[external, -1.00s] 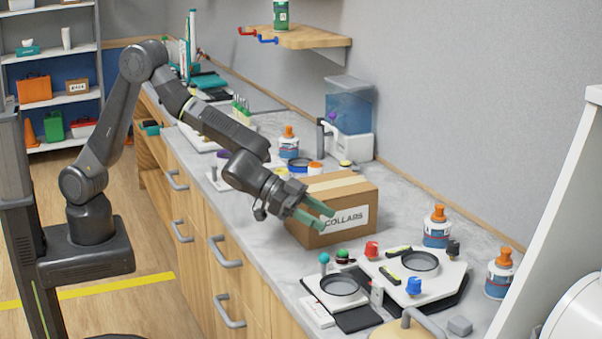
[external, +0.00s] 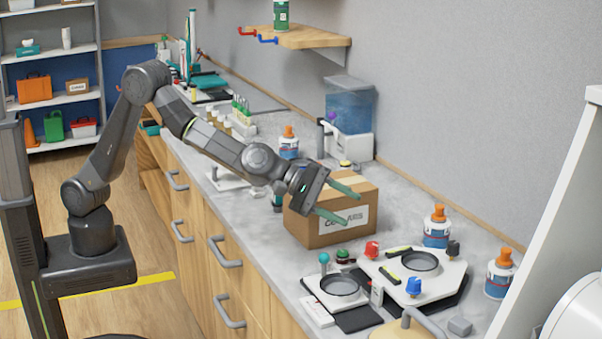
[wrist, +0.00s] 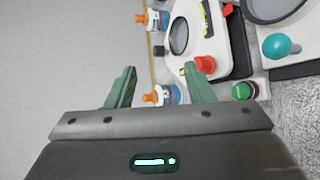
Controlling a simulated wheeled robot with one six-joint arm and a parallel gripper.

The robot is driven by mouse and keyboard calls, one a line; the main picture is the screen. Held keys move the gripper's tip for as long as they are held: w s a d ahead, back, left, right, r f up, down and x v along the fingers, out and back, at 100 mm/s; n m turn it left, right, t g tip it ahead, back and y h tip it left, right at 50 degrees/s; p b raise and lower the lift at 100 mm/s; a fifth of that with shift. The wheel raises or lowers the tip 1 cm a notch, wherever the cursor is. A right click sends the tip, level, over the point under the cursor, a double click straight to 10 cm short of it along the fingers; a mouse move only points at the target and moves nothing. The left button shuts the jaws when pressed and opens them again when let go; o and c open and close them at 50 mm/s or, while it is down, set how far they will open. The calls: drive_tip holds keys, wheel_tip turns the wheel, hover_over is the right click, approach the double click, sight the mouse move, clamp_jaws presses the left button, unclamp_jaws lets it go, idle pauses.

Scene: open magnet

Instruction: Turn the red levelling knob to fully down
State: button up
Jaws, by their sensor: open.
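The red levelling knob (external: 372,250) stands at the back left corner of a white levelling plate (external: 440,290) on the counter. In the wrist view the red knob (wrist: 204,64) is just beyond the right fingertip. The plate also has a blue knob (external: 413,286), a black knob (external: 453,248), a round dark dish (external: 420,261) and green bubble levels (external: 390,275). My gripper (external: 345,202) is open and empty. It is in front of the cardboard box, up and to the left of the red knob, and apart from it.
The cardboard box (external: 310,233) stands behind my gripper. Orange-capped bottles (external: 437,228) stand behind and right of the plate. A white scale with a teal knob (external: 324,258) and a green-topped button (external: 342,254) are left of it. A white upright (external: 550,200) rises at the right.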

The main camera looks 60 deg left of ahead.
drive_tip(key=w+n, duration=0.1)
drive_tip(key=n, duration=0.4)
drive_tip(key=n+b, duration=0.9)
drive_tip(key=b, duration=0.1)
approach(370, 243)
drive_tip(key=x, duration=0.5)
drive_tip(key=shift+w+d+f, duration=0.15)
drive_tip(key=shift+w+f, duration=0.05)
drive_tip(key=shift+f, duration=0.2)
drive_tip(key=w+d+p, duration=0.2)
drive_tip(key=shift+d+f+g+p, duration=0.1)
drive_tip(key=shift+f+g+p, duration=0.1)
drive_tip(key=shift+g+p, duration=0.15)
drive_tip(key=shift+p+x, duration=0.45)
drive_tip(key=shift+x, duration=0.5)
drive_tip(key=shift+f, duration=0.1)
drive_tip(key=c, duration=1)
